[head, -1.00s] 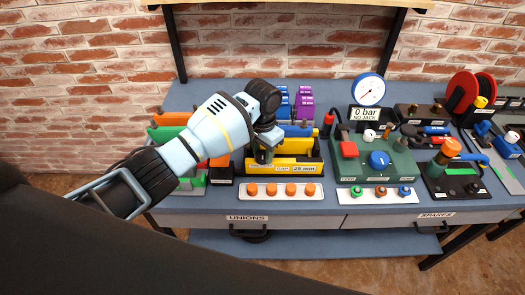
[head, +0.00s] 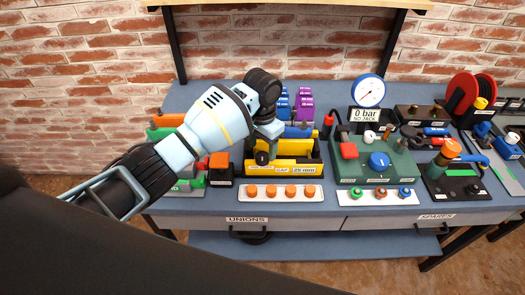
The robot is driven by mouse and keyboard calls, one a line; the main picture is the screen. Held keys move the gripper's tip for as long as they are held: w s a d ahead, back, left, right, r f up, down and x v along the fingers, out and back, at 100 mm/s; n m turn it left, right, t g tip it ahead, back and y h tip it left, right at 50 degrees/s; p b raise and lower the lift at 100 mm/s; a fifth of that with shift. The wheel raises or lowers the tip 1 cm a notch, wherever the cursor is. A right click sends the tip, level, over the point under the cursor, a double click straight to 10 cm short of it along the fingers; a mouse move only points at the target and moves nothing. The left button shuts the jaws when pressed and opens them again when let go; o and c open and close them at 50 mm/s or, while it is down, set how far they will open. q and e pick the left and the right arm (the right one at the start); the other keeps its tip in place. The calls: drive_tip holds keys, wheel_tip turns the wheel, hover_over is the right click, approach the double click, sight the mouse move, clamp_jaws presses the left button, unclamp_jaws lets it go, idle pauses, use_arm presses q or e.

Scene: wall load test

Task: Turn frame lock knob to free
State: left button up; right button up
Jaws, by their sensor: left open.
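A yellow and black frame (head: 294,149) stands on the bench with small labels, one reading 25 mm, along its front. A black round knob (head: 262,158) shows at the frame's left front; it looks like the frame lock knob, but its marking is too small to read. My left gripper (head: 270,137) is open just above and behind this knob, apart from it as far as I can tell. Its fingers are small and partly lost against the frame. My right gripper is out of view.
A white strip with orange caps (head: 290,193) lies in front of the frame. A green pump box (head: 375,166) with a blue knob and a gauge (head: 369,91) stand to the right. Green and orange blocks (head: 166,133) stand left, partly behind my arm. Purple blocks (head: 304,105) are behind.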

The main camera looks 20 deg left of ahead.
sight(262, 156)
use_arm(q)
wheel_tip(262, 156, up, 5)
drive_tip(key=shift+r, duration=0.1)
idle(0.7)
